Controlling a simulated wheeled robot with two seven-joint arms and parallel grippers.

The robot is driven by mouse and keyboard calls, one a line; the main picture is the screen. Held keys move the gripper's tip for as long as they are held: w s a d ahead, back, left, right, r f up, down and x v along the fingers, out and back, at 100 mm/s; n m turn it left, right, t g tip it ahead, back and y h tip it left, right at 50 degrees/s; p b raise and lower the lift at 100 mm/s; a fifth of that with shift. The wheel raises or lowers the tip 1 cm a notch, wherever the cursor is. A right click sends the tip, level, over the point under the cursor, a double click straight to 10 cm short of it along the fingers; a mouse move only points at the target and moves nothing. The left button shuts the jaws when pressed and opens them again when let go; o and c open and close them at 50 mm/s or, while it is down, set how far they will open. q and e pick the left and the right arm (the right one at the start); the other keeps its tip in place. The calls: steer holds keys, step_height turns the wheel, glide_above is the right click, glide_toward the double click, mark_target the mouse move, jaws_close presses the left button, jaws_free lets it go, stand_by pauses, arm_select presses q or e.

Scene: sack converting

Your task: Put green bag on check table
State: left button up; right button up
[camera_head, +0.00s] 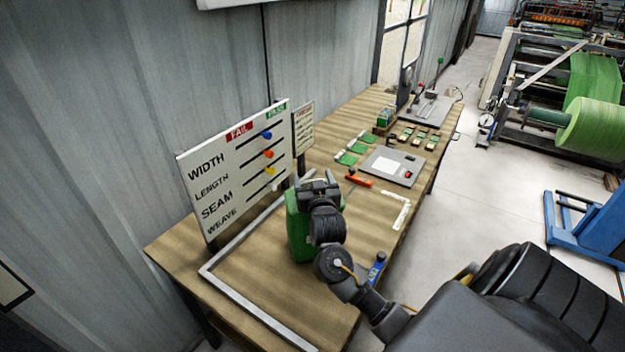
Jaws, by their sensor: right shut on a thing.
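The green bag (297,229) is over the near part of the wooden check table (255,262), upright and partly hidden behind my right arm. My right gripper (318,187) is at the top of the bag and shut on it. I cannot tell whether the bag's bottom touches the tabletop. My left gripper is not in view.
A check board (236,172) with coloured knobs stands along the wall side. A metal corner frame (232,283) lies on the near tabletop. A grey scale (391,166), an orange-handled tool (359,181) and green samples lie farther back. A blue-handled item (377,266) is at the right edge.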

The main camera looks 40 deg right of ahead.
steer(key=o, duration=1.7)
steer(key=shift+f, duration=0.1)
steer(key=o, duration=0.4)
steer(key=shift+c, duration=0.2)
steer(key=b+v, duration=0.2)
steer(key=v, duration=1)
